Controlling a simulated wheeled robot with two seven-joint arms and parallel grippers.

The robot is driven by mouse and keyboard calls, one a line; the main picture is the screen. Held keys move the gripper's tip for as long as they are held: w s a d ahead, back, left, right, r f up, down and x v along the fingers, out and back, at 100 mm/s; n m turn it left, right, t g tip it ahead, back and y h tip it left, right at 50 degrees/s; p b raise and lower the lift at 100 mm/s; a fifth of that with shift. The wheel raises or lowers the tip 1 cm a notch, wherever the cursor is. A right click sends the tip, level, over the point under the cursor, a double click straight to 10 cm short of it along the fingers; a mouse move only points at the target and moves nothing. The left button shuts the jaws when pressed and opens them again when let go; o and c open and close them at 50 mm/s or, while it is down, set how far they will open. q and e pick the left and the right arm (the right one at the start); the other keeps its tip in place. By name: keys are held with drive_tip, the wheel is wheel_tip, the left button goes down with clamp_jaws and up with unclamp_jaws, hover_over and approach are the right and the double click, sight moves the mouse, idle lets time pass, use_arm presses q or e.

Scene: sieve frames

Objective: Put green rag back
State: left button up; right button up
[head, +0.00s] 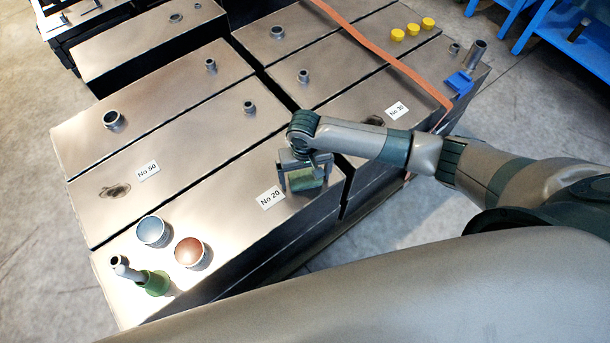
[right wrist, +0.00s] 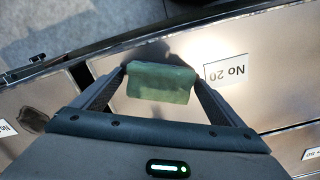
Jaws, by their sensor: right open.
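The green rag (head: 306,181) is a small folded block near the right end of the cabinet top with the label No 20. It also shows in the right wrist view (right wrist: 161,84), between the two fingers. My right gripper (head: 305,174) is over the rag with its fingers apart, one at each end of it. In the right wrist view the fingertips (right wrist: 160,76) are close to the rag's ends; I cannot tell whether they touch it. My left gripper is in neither view.
Several short pipe stubs rise from the tops. An orange strap (head: 390,58), yellow caps (head: 412,29) and a blue block (head: 460,82) are farther right.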

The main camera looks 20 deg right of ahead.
sight(305, 176)
wheel_tip(305, 176, up, 12)
drive_tip(key=b, duration=0.1)
idle(0.5)
drive_tip(key=shift+r, duration=0.1)
idle(0.4)
